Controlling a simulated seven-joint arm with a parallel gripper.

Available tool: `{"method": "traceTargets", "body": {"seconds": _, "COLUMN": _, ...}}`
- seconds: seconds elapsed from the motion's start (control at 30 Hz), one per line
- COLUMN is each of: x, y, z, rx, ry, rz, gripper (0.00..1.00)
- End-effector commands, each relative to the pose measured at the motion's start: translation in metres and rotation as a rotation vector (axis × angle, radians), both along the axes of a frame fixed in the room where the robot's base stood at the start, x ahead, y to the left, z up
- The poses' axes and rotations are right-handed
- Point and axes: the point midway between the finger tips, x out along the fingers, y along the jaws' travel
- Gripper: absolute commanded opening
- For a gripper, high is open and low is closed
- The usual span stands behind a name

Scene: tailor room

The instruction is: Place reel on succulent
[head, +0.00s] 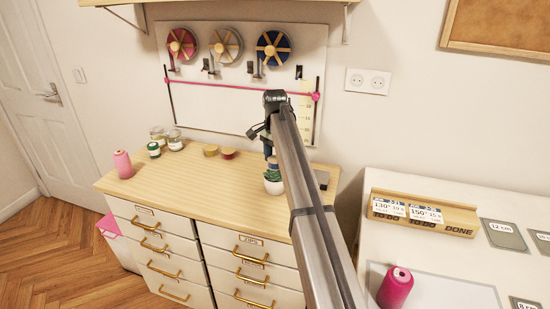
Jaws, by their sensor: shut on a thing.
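The succulent (272,175), green in a small white pot, stands on the wooden top of the drawer cabinet, partly covered by my arm. My gripper (268,149) points down right above it, seen small and partly hidden by the arm. I cannot tell whether the reel touches the succulent.
A pink thread cone (122,165), jars (175,141) and two small spools (211,150) stand on the wooden cabinet top (190,185). Behind is a pegboard (205,112) with ribbon rolls.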

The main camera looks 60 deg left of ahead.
Motion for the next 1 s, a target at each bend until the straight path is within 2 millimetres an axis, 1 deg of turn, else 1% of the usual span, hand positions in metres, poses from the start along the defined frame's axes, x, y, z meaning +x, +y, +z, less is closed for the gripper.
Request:
{"method": "traceTargets", "body": {"seconds": 0.23, "x": 0.0, "y": 0.0, "z": -0.003, "rx": 0.0, "ry": 0.0, "rz": 0.0, "gripper": 0.26}}
{"method": "traceTargets", "body": {"seconds": 0.27, "x": 0.0, "y": 0.0, "z": -0.003, "rx": 0.0, "ry": 0.0, "rz": 0.0, "gripper": 0.58}}
{"method": "traceTargets", "body": {"seconds": 0.5, "x": 0.0, "y": 0.0, "z": -0.002, "rx": 0.0, "ry": 0.0, "rz": 0.0, "gripper": 0.81}}
{"method": "traceTargets", "body": {"seconds": 0.8, "x": 0.0, "y": 0.0, "z": 0.0, "rx": 0.0, "ry": 0.0, "rz": 0.0, "gripper": 0.81}}
{"method": "traceTargets", "body": {"seconds": 0.87, "x": 0.0, "y": 0.0, "z": 0.004, "rx": 0.001, "ry": 0.0, "rz": 0.0, "gripper": 0.81}}
{"method": "traceTargets", "body": {"seconds": 1.0, "x": 0.0, "y": 0.001, "z": 0.023, "rx": 0.001, "ry": -0.001, "rz": 0.0, "gripper": 0.81}}
